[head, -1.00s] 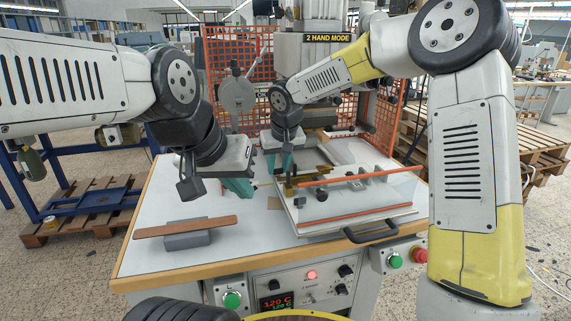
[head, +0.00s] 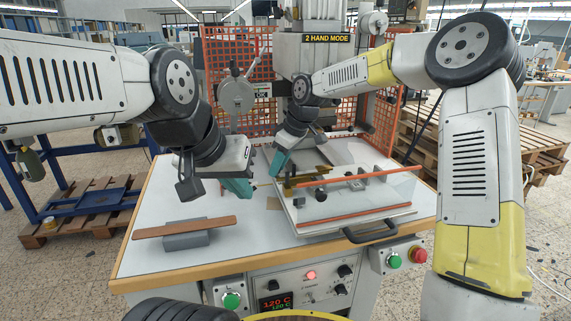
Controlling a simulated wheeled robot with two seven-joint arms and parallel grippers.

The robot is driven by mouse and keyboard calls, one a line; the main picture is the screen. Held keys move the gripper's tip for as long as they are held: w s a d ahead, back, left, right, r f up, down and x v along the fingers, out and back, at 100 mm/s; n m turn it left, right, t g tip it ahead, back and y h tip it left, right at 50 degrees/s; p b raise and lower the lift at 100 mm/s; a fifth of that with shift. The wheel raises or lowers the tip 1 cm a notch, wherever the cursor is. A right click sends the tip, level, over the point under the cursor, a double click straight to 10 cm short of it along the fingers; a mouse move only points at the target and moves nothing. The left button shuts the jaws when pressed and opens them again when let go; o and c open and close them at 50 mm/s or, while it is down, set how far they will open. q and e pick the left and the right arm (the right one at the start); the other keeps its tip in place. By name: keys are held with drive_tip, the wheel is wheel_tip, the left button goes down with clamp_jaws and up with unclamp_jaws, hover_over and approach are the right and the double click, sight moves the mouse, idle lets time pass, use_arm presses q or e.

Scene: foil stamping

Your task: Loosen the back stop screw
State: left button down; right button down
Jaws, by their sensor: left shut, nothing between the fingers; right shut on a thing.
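The sliding work plate (head: 330,225) lies on the press table, with red-orange strips along it and a dark handle (head: 371,231) at its front. A brass-coloured stop bar (head: 308,181) sits at its back left. My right gripper (head: 277,172) is at the left end of that bar, tilted, teal fingers pointing down-left. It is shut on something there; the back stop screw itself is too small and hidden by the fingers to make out. My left gripper (head: 238,190) is shut and empty, left of the plate, above the table.
A brown strip (head: 186,227) lies on a grey block (head: 187,241) at the table's front left. The press head (head: 326,50) and orange mesh guards (head: 228,55) stand behind. Green buttons (head: 231,300) and a red stop button (head: 419,256) line the front.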

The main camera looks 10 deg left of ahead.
drive_tip(key=shift+w+n, duration=0.1)
drive_tip(key=shift+n, duration=0.5)
drive_tip(key=c, duration=1.4)
unclamp_jaws()
drive_tip(key=shift+o, duration=0.2)
drive_tip(key=w+v, duration=0.1)
drive_tip(key=v, duration=0.6)
drive_tip(key=shift+s+d+r, duration=0.2)
drive_tip(key=shift+s+r, duration=0.2)
drive_tip(key=shift+r, duration=0.05)
drive_tip(key=shift+c, duration=0.2)
